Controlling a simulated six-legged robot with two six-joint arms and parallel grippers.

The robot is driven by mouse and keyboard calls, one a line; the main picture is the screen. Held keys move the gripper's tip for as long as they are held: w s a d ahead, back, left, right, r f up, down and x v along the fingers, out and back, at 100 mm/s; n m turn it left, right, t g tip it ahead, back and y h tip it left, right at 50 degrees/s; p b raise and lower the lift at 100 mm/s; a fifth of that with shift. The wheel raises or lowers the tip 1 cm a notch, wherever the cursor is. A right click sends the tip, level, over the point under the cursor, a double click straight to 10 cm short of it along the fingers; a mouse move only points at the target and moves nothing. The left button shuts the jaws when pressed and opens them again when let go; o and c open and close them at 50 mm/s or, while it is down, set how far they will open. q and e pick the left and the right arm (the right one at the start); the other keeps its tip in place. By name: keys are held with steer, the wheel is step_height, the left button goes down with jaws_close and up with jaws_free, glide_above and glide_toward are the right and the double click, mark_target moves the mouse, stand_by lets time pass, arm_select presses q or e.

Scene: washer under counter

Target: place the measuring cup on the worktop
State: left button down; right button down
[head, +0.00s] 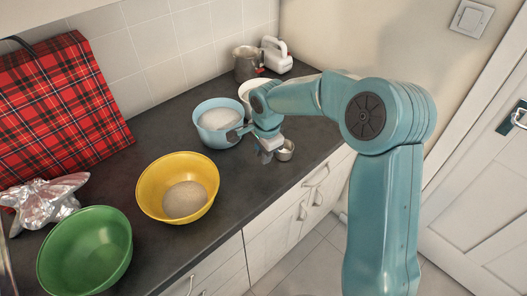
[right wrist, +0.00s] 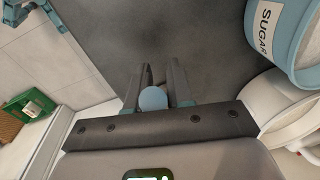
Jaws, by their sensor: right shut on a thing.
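The measuring cup (head: 285,151) is a small silvery cup at the front edge of the dark worktop (head: 255,185) in the head view. My right gripper (head: 267,153) is beside it, shut on it. In the right wrist view the fingers (right wrist: 154,88) close around a rounded blue-grey piece (right wrist: 153,98), seemingly part of the cup; the rest is hidden. I cannot tell whether the cup touches the worktop.
A blue bowl of white powder (head: 219,118), a yellow bowl (head: 158,186) and a green bowl (head: 82,252) stand on the worktop. A jug (head: 246,64) and white mixer (head: 276,54) are behind. Bare worktop lies right of the yellow bowl.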

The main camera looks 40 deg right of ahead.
steer(key=shift+s, duration=0.15)
steer(key=shift+f, duration=0.15)
steer(key=c, duration=1)
jaws_free()
